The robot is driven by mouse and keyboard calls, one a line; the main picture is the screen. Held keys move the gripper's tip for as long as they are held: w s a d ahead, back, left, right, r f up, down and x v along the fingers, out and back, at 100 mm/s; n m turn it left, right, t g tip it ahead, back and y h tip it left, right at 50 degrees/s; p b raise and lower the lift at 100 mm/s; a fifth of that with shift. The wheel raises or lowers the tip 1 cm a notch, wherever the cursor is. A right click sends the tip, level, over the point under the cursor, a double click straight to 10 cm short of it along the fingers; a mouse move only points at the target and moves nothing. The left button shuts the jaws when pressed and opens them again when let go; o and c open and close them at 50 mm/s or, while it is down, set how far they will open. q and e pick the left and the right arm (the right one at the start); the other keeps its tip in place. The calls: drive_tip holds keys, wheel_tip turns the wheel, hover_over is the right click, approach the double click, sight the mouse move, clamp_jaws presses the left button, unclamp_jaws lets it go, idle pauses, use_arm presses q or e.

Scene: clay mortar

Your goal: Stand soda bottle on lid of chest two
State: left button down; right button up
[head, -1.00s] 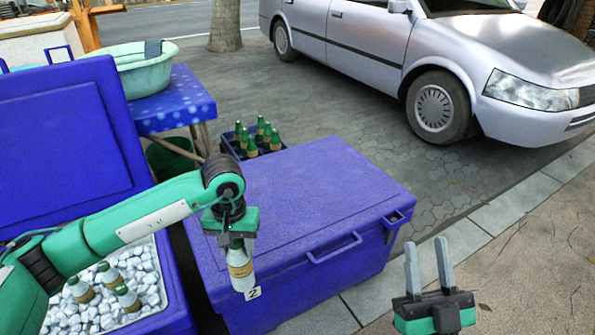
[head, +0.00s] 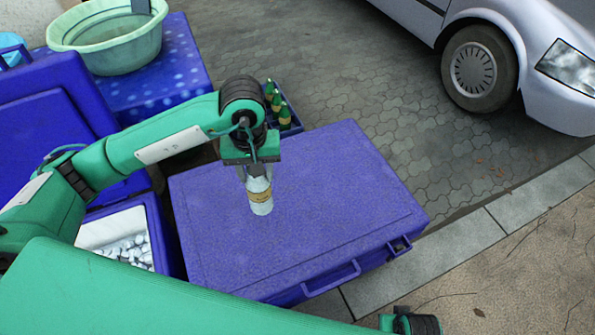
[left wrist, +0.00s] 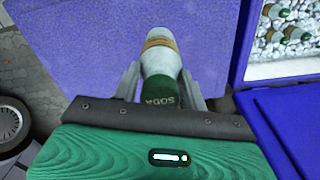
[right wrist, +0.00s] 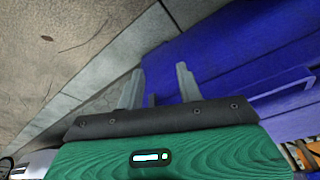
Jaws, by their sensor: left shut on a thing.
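The soda bottle (head: 259,195), pale with a tan label, is upright or nearly so over the closed blue lid of chest two (head: 335,215). I cannot tell whether its base touches the lid. My left gripper (head: 257,172) is shut on its upper part. In the left wrist view the bottle (left wrist: 161,60) sits between the fingers, with its green "SODA" neck nearest the palm. My right gripper (right wrist: 160,85) is open and empty, beside blue chest walls in the right wrist view. In the head view only a bit of it shows at the bottom edge.
An open chest with ice (head: 132,250) stands left of chest two. A crate of green bottles (head: 285,122) is behind it. A green basin (head: 110,45) rests on a blue table (head: 185,75). A silver car (head: 560,60) is at the upper right. The lid around the bottle is clear.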

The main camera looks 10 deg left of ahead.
use_arm(q)
drive_tip(key=shift+w+r, duration=0.25)
drive_tip(key=shift+r, duration=0.05)
drive_tip(key=shift+w+f, duration=0.1)
drive_tip(key=shift+f, duration=0.2)
wheel_tip(320, 180, down, 19)
drive_tip(key=shift+f, duration=0.15)
use_arm(e)
drive_tip(key=shift+s+d+f+g, duration=0.15)
drive_tip(key=shift+s+d+g, duration=0.1)
drive_tip(key=shift+s+g, duration=0.2)
drive_tip(key=shift+f, duration=0.1)
use_arm(q)
drive_tip(key=shift+f, duration=0.1)
